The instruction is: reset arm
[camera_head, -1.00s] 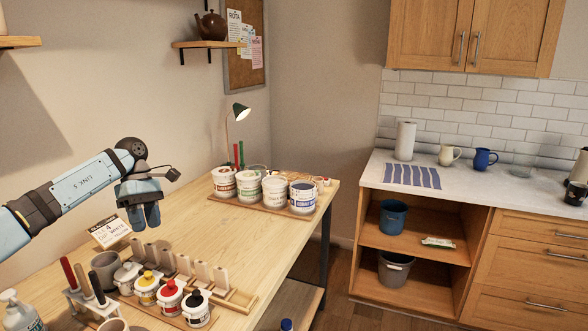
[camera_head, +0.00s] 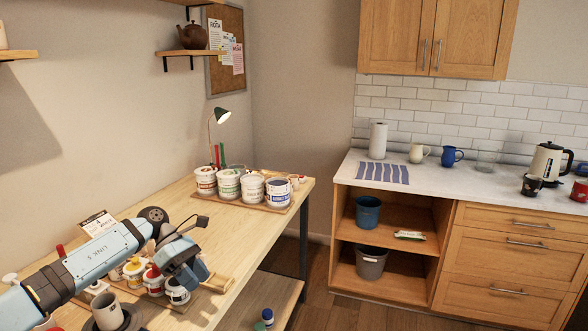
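My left arm comes in from the lower left over the wooden worktable (camera_head: 165,215). My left gripper (camera_head: 192,276) points down in front of the row of small lidded glaze jars and hides part of them. The frame does not show clearly whether its fingers are apart, and no object shows in it. My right gripper is not in view.
Several large glaze buckets stand on a board at the table's far end, such as the blue-labelled one (camera_head: 278,194). A grey mug (camera_head: 106,311) is near my arm. Floor (camera_head: 330,290) is clear between table and cabinet.

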